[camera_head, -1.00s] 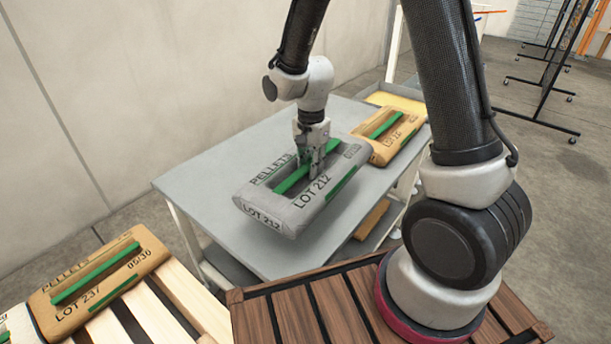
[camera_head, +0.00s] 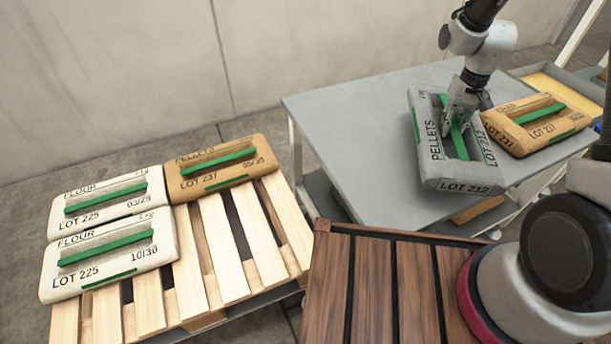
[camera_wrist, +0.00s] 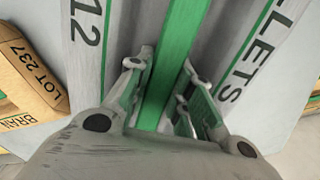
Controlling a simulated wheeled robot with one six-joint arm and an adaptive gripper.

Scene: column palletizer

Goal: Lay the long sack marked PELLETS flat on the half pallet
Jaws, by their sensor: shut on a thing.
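The long grey sack marked PELLETS, LOT 212 (camera_head: 432,158), has a green strip handle along its top. My gripper (camera_head: 460,128) is shut on that green strip, and the sack looks level and raised over the grey table. In the wrist view the fingers (camera_wrist: 166,95) close around the green strip (camera_wrist: 172,60), with sack lettering on both sides. The half pallet (camera_head: 232,262) of pale slats is at the left. Two white FLOUR sacks (camera_head: 113,262) lie on its left side, and a tan PELLETS sack, LOT 237 (camera_head: 240,178), lies at its back. The sack's underside is hidden.
The grey table (camera_head: 345,110) is behind my base; a tan sack (camera_head: 545,135), reading BRAN in the wrist view (camera_wrist: 25,75), lies right of the held sack. The pallet's front and right slats are bare. A dark slatted wooden deck (camera_head: 375,290) is at front centre.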

